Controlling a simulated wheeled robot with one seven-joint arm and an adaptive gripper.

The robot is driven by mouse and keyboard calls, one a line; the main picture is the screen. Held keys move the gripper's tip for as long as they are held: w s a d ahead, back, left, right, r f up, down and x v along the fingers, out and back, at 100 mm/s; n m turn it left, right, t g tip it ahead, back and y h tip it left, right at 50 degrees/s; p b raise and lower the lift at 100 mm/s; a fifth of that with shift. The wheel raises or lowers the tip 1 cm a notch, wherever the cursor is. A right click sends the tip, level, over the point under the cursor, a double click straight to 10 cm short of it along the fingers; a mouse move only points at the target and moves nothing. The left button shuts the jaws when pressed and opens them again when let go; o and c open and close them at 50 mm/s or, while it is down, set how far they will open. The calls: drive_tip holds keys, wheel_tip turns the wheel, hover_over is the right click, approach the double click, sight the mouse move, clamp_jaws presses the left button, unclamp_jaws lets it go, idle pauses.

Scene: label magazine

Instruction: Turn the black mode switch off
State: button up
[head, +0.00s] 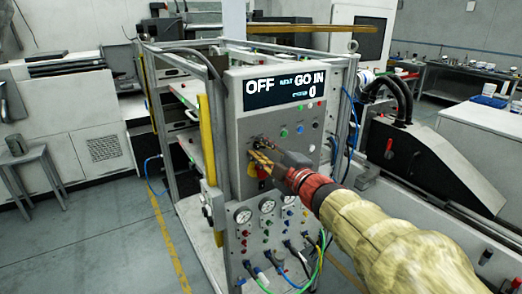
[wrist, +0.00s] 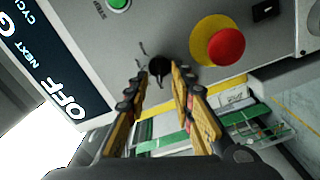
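The black mode switch (wrist: 158,67) is a small dark knob on the grey control panel (head: 242,125). In the wrist view it lies between my gripper's (wrist: 160,75) two fingertips, with a gap visible on each side. The fingers are apart, and I cannot tell whether either one touches the knob. In the head view my gripper (head: 261,156) reaches the left part of the panel from the right, and its fingers largely hide the switch. The display (head: 284,90) reads OFF, NEXT, GO IN and 0.
A red mushroom button (wrist: 226,46) on a yellow base sits close right of the fingers in the wrist view. A green button (wrist: 118,3) lies to the upper left. Gauges (head: 243,215) and several cables are below the panel in the head view.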

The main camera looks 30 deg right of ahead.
drive_tip(key=s, duration=0.7)
drive_tip(key=shift+s+d, duration=0.15)
drive_tip(key=shift+s, duration=0.1)
drive_tip(key=s+d+f+m+g+h, duration=0.3)
drive_tip(key=d+f+m+h, duration=0.15)
drive_tip(key=d, duration=0.25)
drive_tip(key=s+d+f+m+g+h, duration=0.3)
drive_tip(key=s+d+f+m+h, duration=0.1)
drive_tip(key=d+m, duration=0.2)
drive_tip(key=s+a+f+m+g, duration=0.2)
drive_tip(key=s+f+m+g, duration=0.2)
drive_tip(key=s+f, duration=0.1)
drive_tip(key=s+a+f+m+g+y, duration=0.1)
drive_tip(key=s+a+f+g+y, duration=0.2)
drive_tip(key=a, duration=0.5)
drive_tip(key=s+a+f+m+y, duration=0.1)
drive_tip(key=s+a+f+y, duration=0.2)
drive_tip(key=a, duration=0.5)
drive_tip(key=s+a+r+n+y+p, duration=0.1)
drive_tip(key=s+a+r+n+y, duration=0.1)
drive_tip(key=a, duration=0.8)
drive_tip(key=shift+a+r+t, duration=0.3)
drive_tip(key=shift+a+r, duration=0.1)
drive_tip(key=shift+r, duration=0.1)
